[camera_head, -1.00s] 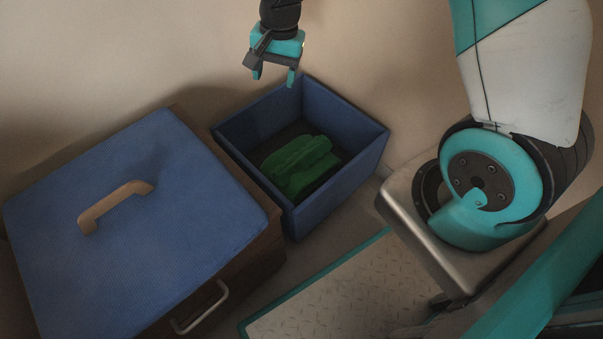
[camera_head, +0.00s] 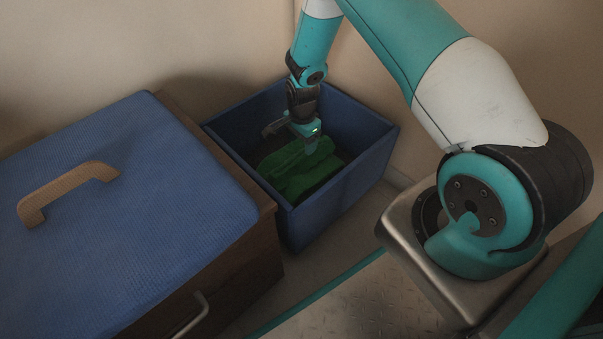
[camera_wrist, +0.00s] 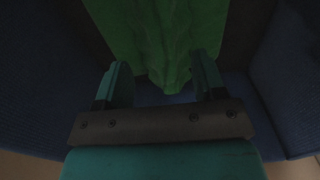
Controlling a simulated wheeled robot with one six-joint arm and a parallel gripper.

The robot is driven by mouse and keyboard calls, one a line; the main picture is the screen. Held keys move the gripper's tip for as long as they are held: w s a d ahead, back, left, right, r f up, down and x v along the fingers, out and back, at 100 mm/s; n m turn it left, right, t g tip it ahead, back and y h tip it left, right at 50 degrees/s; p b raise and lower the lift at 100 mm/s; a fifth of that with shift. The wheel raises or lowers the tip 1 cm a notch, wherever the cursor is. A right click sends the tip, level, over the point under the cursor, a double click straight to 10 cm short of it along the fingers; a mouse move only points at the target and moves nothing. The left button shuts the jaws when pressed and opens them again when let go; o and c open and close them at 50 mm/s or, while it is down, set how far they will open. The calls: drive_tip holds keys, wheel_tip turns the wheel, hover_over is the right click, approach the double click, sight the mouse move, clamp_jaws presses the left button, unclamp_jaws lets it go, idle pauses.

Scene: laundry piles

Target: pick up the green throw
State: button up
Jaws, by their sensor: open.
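The green throw (camera_head: 300,172) lies crumpled in the bottom of the blue bin (camera_head: 372,168). My gripper (camera_head: 292,140) is down inside the bin, over the far part of the throw, and hides some of it. In the wrist view the two fingers of my gripper (camera_wrist: 162,85) are spread apart, with the near end of the green throw (camera_wrist: 165,35) between and beyond them. I cannot tell whether the fingers touch the cloth. The blue bin's walls (camera_wrist: 285,75) show at both sides there.
A wooden cabinet (camera_head: 235,265) with a blue cloth top (camera_head: 130,215) stands left of the bin. A curved wooden handle (camera_head: 65,188) is on that top, and a metal handle (camera_head: 190,318) is on the cabinet front. The wall is close behind the bin.

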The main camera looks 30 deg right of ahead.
sight(300, 156)
drive_tip(key=f+b, duration=0.1)
drive_tip(key=f, duration=0.1)
drive_tip(key=f+b, duration=0.4)
drive_tip(key=shift+a+f, duration=0.25)
drive_tip(key=shift+a, duration=0.1)
drive_tip(key=shift+r, duration=0.1)
drive_tip(key=shift+c, duration=0.2)
clamp_jaws()
